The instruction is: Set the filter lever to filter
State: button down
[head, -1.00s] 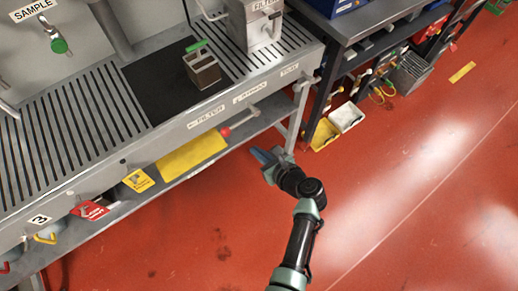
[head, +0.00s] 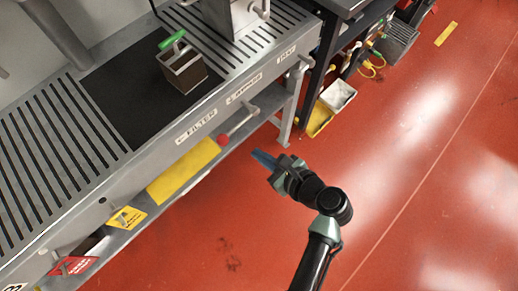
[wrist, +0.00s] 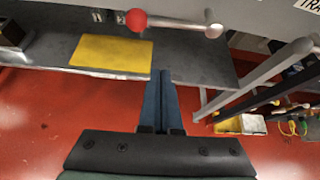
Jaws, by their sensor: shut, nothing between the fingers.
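The filter lever is a metal rod (head: 238,126) with a red ball knob (head: 222,140), below the bench's front edge. It also shows in the wrist view, with the red knob (wrist: 136,19) left of its metal pivot (wrist: 213,25). The knob lies under the FILTER label (head: 197,127), and the pivot end is nearer the BYPASS label (head: 244,89). My gripper (head: 262,158), with blue fingers, is shut and empty, in front of the bench, right of the knob in the head view. In the wrist view my gripper (wrist: 161,78) points toward the lever with a gap between.
A yellow sheet (head: 183,171) lies on the lower shelf. A brown box (head: 182,72) with a green handle stands on a black mat (head: 118,95) on the slotted bench top. White and yellow bins (head: 338,95) stand at right. The red floor (head: 400,200) is open.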

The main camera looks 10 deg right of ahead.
aim_at(239, 126)
jog(key=w+a, duration=0.4)
jog(key=w, duration=0.1)
jog(key=shift+w+r, duration=0.2)
jog(key=shift+w, duration=0.05)
dwell(0.3)
jog(key=r+p, duration=0.1)
jog(key=p, duration=0.1)
jog(key=shift+w+r+p, duration=0.1)
jog(key=shift+r+p, duration=0.25)
jog(key=shift+p, duration=0.05)
